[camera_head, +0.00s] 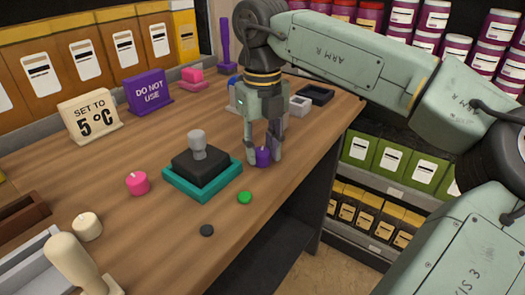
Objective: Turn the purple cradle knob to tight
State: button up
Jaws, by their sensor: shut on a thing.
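The purple cradle knob (263,156) stands on the wooden table near its right edge. My gripper (263,150) points straight down over it and is shut on it, one finger on each side. The fingers hide part of the knob, and I cannot read any tight mark or its turn angle. Just left of the knob is a black block with a grey post on top, set in a teal tray (176,188).
A green disc (244,197) and a black disc (207,230) lie in front. A pink knob (137,183) and a cream knob (88,226) stand left. Signs reading "SET TO 5 °C" (89,115) and "DO NOT USE" (148,92) stand behind. The table drops off at right.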

aim_at(262, 152)
jog(key=m+b, duration=0.1)
jog(key=m, duration=0.4)
dwell(0.6)
jog(key=shift+s, duration=0.1)
jog(key=o, duration=1.1)
jog(key=shift+o, duration=0.2)
jog(key=shift+r, duration=3.8)
